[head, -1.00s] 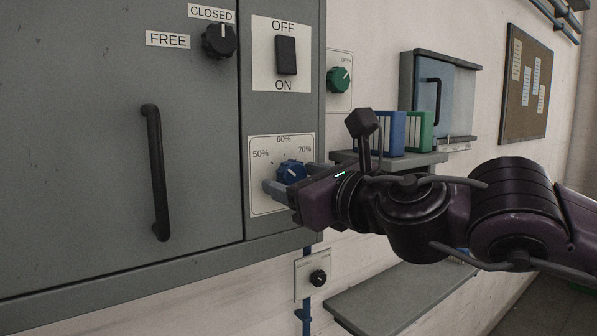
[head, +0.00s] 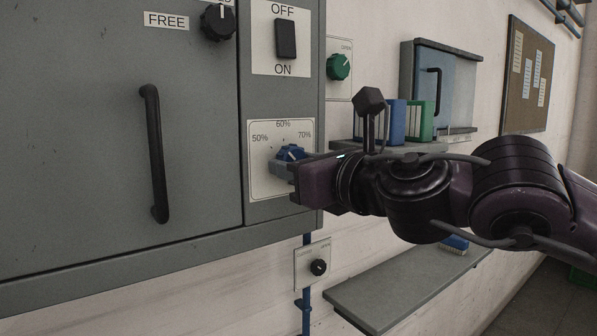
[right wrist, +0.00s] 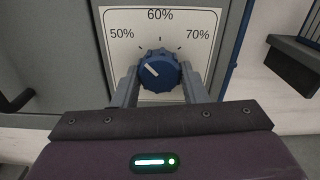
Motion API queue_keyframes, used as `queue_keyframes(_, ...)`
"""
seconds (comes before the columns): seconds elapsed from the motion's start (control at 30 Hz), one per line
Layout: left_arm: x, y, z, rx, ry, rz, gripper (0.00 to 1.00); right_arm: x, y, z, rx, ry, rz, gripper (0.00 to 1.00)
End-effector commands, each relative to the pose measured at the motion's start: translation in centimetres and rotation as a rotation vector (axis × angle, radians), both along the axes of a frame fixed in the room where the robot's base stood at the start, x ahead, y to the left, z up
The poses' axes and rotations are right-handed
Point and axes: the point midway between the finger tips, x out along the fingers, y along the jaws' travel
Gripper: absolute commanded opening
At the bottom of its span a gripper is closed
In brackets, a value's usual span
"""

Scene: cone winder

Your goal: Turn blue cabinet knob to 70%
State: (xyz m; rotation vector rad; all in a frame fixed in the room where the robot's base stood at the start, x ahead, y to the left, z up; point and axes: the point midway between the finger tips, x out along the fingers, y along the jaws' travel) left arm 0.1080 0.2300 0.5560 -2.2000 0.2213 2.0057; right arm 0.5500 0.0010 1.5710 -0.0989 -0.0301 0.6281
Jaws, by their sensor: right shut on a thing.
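The blue knob (head: 291,153) sits on a white scale plate (head: 262,186) marked 50%, 60% and 70%, low on the grey cabinet (head: 200,239). In the right wrist view the blue knob (right wrist: 159,71) shows between my fingers, one on each side. Its white pointer line slants to the upper left, toward the 50% side. My right gripper (head: 294,163) reaches in from the right and is shut on the knob; in the right wrist view the gripper (right wrist: 161,79) hides the plate's lower part. My left gripper is out of view.
Above the plate is an OFF/ON switch (head: 286,38), with a black knob (head: 218,22) to its left. A vertical handle (head: 154,150) is on the cabinet door. A green knob (head: 338,67) and small black knob (head: 318,267) are on the wall. A grey shelf (head: 385,290) juts out below.

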Motion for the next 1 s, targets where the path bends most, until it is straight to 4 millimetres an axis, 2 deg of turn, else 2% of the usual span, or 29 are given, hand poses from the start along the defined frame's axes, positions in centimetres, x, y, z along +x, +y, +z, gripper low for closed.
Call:
queue_keyframes(0.03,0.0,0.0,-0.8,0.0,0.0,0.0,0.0,0.0,0.0,-0.4,0.029,0.019,0.0,0.16)
queue_keyframes(0.4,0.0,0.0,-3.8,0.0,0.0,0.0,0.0,-0.1,0.2,-0.3,0.301,0.215,0.002,0.16)
queue_keyframes(1.0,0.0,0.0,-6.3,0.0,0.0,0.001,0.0,-0.2,0.3,0.1,0.763,0.55,0.0,0.16)
